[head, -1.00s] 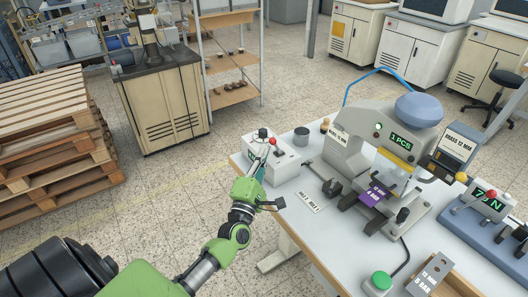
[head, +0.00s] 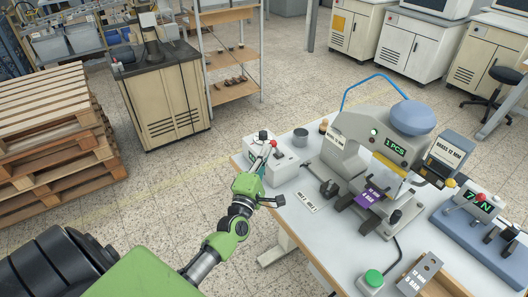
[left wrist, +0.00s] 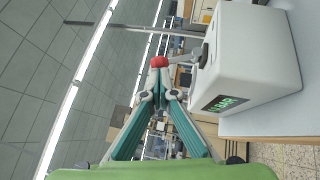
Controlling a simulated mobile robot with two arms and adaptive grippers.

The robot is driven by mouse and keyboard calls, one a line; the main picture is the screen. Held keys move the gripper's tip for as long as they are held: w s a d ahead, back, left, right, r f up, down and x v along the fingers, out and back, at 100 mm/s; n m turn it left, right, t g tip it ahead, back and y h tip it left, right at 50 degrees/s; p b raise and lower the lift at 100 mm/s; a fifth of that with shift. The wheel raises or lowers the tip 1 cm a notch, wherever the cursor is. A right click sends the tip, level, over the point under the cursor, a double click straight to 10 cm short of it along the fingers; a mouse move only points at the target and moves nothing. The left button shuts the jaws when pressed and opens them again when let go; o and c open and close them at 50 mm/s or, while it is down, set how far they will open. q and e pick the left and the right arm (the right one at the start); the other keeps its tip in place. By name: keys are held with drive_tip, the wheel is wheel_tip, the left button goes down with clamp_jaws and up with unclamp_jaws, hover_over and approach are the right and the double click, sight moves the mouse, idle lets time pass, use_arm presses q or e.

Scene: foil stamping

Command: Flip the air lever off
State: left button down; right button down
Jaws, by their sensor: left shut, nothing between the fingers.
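In the left wrist view the box (left wrist: 250,50) fills the right side, with a green display I cannot read surely. There the red lever knob (left wrist: 159,62) shows just beyond my fingertips, with a dark lever mount on the box. My left gripper (head: 262,160) is at the box's left side. Its teal fingers (left wrist: 160,93) are shut and empty. I cannot tell whether they touch the knob. My right gripper is out of view.
The stamping press (head: 385,140) stands right of the air unit, with a grey cup (head: 300,137) between them. A white label plate (head: 308,200) lies in front. A green button (head: 373,278) is near the front edge. Wooden pallets (head: 50,140) stand on the floor at left.

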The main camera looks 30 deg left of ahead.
sight(279, 155)
use_arm(q)
drive_tip(key=p, duration=0.1)
drive_tip(key=r+p, duration=0.1)
drive_tip(key=shift+w+d+r+m+g+p, duration=0.1)
drive_tip(key=shift+w+r+m+g+p, duration=0.05)
drive_tip(key=shift+w+m+g+p, duration=0.2)
drive_tip(key=shift+w+d+r+p, duration=0.15)
drive_tip(key=shift+w+r+p, duration=0.15)
drive_tip(key=shift+p, duration=0.3)
drive_tip(key=shift+w+d+r, duration=0.2)
drive_tip(key=shift+w+d, duration=0.05)
drive_tip(key=shift+w, duration=0.3)
drive_tip(key=shift+w+d+r, duration=0.2)
drive_tip(key=shift+w+d, duration=0.05)
drive_tip(key=shift+w, duration=0.3)
drive_tip(key=shift+w+d+r, duration=0.15)
drive_tip(key=shift+w, duration=0.5)
drive_tip(key=shift+w+d, duration=0.1)
drive_tip(key=shift+r, duration=0.1)
